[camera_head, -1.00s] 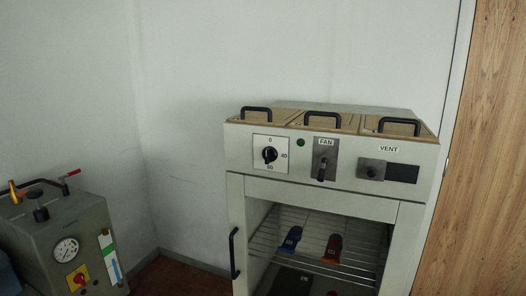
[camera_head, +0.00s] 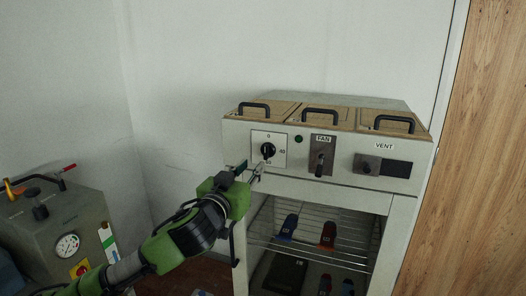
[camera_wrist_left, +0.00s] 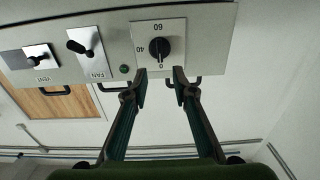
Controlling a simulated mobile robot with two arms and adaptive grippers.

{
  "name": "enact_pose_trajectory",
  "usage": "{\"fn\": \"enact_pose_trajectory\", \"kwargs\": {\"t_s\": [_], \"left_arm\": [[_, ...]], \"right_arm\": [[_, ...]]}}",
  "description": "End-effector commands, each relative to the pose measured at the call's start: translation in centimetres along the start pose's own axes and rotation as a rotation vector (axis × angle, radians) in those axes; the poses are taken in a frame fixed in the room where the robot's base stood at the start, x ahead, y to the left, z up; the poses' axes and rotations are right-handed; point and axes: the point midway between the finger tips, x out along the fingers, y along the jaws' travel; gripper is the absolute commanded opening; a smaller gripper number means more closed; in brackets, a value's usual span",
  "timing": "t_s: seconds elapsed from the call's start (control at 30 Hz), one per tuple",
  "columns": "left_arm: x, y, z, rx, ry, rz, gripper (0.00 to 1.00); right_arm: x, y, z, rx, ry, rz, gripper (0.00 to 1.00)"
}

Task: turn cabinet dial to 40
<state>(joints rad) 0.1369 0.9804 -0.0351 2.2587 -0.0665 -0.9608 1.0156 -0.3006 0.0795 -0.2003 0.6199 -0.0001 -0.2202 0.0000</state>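The cabinet dial (camera_head: 268,150) is a black knob on a white plate (camera_head: 281,138) at the left of the cabinet's front panel. The plate reads 0 at top, 40 at right and 60 at bottom. The dial's light mark appears to face 0. In the left wrist view the dial (camera_wrist_left: 159,47) shows upside down, beyond the fingertips. My left gripper (camera_head: 249,171) is open and empty, just below and left of the dial in the head view. Its two fingers (camera_wrist_left: 160,84) point at the dial, apparently without touching it. My right gripper is out of view.
A green lamp (camera_head: 299,139), the FAN switch (camera_head: 319,164) and the VENT slider (camera_head: 368,164) sit right of the dial. Below is the cabinet's compartment with a wire rack (camera_head: 308,236). A grey machine with a gauge (camera_head: 67,246) stands at left.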

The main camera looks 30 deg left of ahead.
Motion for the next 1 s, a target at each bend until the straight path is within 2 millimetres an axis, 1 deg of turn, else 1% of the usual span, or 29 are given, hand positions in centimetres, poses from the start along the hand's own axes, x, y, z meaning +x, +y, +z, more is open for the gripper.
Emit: {"fn": "enact_pose_trajectory", "kwargs": {"t_s": [0.03, 0.3, 0.5, 0.7, 0.97, 1.0], "left_arm": [[1.1, -0.1, -0.5, -0.002, 0.0, -0.002, 0.25], [6.2, 0.0, -0.4, -0.001, 0.0, -0.001, 0.25], [8.8, 0.0, -0.2, -0.001, -0.001, -0.001, 0.25], [9.8, 0.1, 0.0, 0.001, -0.001, 0.001, 0.25], [9.9, 0.1, 0.1, 0.001, -0.001, 0.001, 0.25], [9.9, 0.1, 0.1, 0.001, -0.001, 0.001, 0.17]], "right_arm": [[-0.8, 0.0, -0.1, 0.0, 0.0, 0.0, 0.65], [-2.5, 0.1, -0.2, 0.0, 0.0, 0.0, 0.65], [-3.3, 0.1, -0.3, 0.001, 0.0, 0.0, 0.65], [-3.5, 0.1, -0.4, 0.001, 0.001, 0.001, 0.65], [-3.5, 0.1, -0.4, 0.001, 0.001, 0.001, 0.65], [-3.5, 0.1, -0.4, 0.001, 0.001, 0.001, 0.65]]}}
